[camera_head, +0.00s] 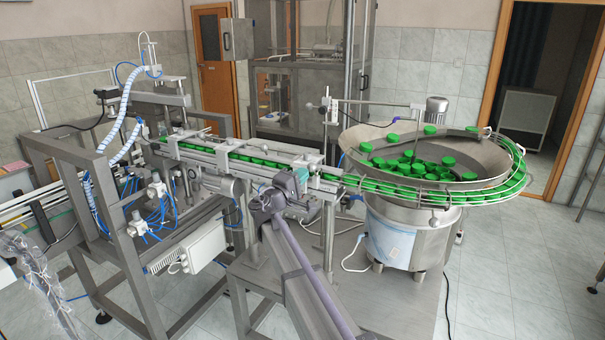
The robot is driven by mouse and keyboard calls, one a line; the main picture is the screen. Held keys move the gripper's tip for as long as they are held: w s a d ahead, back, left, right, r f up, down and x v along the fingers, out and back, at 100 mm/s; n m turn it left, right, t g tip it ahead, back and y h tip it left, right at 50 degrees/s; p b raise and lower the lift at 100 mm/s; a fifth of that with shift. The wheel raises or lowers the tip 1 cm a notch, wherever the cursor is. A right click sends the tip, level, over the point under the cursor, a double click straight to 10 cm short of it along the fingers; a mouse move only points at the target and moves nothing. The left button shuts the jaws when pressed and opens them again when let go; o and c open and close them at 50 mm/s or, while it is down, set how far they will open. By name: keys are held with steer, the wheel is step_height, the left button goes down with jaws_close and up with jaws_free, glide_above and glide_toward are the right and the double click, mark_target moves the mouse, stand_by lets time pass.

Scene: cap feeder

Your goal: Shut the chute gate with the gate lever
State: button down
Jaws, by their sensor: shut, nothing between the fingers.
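The cap chute (245,158) is a railed track with a row of green caps in it. It runs from the round bowl feeder (408,222) toward the frame at left. My gripper (303,179) is at the chute's near side, close to its bowl end, with the arm coming up from the bottom of the picture. The jaws are small here and look shut, with nothing seen held. I cannot make out the gate or its lever for sure; my gripper and arm hide part of the chute's near side. Whether my gripper touches anything there cannot be told.
Green caps (408,168) lie in the bowl, and more line its outer wire rail (490,192). A thin post with a crossbar (372,102) rises behind the chute. A metal frame with blue hoses (118,240) stands at left. Floor is clear at right.

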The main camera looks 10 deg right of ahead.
steer(key=r+b+v, duration=0.1)
steer(key=b+v, duration=0.1)
steer(key=v, duration=1.1)
steer(key=s+d+f+m+g+y+b, duration=0.1)
steer(key=s+d+f+m+g+y, duration=0.15)
steer(key=s+d+f+g, duration=0.35)
steer(key=s+d+f+m+g+y, duration=0.2)
steer(key=s+d+f+g+y, duration=0.15)
steer(key=s+f, duration=0.6)
steer(key=s+d+f+m+g+y+b, duration=0.1)
steer(key=s+f+y, duration=0.3)
steer(key=s, duration=0.4)
steer(key=s+d+f+m+g+y+b, duration=0.1)
steer(key=s+d+f+m+g+y, duration=0.1)
steer(key=s, duration=0.5)
steer(key=shift+s+d+f+g+y+b, duration=0.4)
steer(key=shift+d+f+g+y, duration=0.45)
steer(key=shift+f+y, duration=0.9)
